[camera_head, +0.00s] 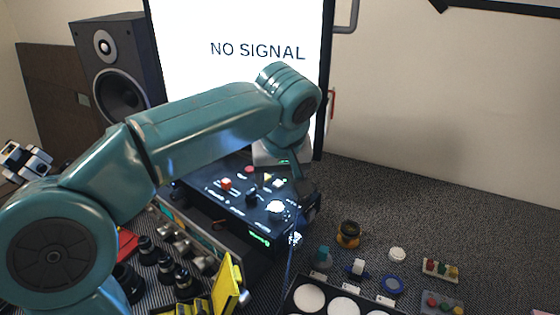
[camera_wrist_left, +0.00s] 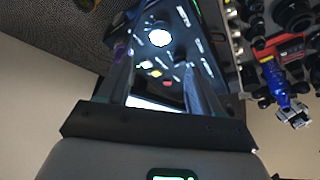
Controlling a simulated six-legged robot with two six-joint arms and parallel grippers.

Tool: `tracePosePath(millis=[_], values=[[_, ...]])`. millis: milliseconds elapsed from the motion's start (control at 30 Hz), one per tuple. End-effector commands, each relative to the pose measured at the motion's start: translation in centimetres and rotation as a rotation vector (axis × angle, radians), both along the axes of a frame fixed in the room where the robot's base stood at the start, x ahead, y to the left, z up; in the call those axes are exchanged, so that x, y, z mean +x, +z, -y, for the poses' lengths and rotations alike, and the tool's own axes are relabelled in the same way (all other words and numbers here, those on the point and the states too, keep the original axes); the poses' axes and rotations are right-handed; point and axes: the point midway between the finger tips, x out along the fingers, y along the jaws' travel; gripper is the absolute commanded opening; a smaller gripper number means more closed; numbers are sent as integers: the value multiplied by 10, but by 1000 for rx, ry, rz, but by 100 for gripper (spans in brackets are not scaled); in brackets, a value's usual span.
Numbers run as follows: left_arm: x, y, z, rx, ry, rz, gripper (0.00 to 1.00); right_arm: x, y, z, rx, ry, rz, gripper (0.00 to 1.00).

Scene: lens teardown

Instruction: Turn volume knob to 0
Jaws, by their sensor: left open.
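A dark control box (camera_head: 235,205) with lit labels, coloured buttons and knobs stands in front of the screen. A bright white round knob (camera_head: 276,208) sits near its right front corner. It also shows in the left wrist view (camera_wrist_left: 159,37), ahead of and between the fingers. The labels are too small to read, so I cannot tell for sure which knob is the volume knob. My left gripper (camera_head: 281,180) is over the right part of the box, pointing down. In the left wrist view my left gripper (camera_wrist_left: 158,68) is open, with nothing between its fingers. My right gripper is out of view.
A screen (camera_head: 240,60) reading "NO SIGNAL" and a speaker (camera_head: 117,65) stand behind. A tray of white discs (camera_head: 343,303) and small parts are at the right front.

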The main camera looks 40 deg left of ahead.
Motion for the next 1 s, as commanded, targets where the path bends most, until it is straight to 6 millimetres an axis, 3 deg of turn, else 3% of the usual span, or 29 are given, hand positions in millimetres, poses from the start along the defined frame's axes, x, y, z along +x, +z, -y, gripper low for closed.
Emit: tracePosePath(millis=[100, 233, 867, 1000], values=[[-5, 22, 7, 0, -2, 2, 65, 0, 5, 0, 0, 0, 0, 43], [-8, 35, 11, 0, -1, 1, 65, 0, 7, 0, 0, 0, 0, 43], [-10, 39, 12, 1, 0, -1, 65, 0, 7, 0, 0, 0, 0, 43], [-10, 56, 12, 1, 0, -1, 65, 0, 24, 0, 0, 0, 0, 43]])
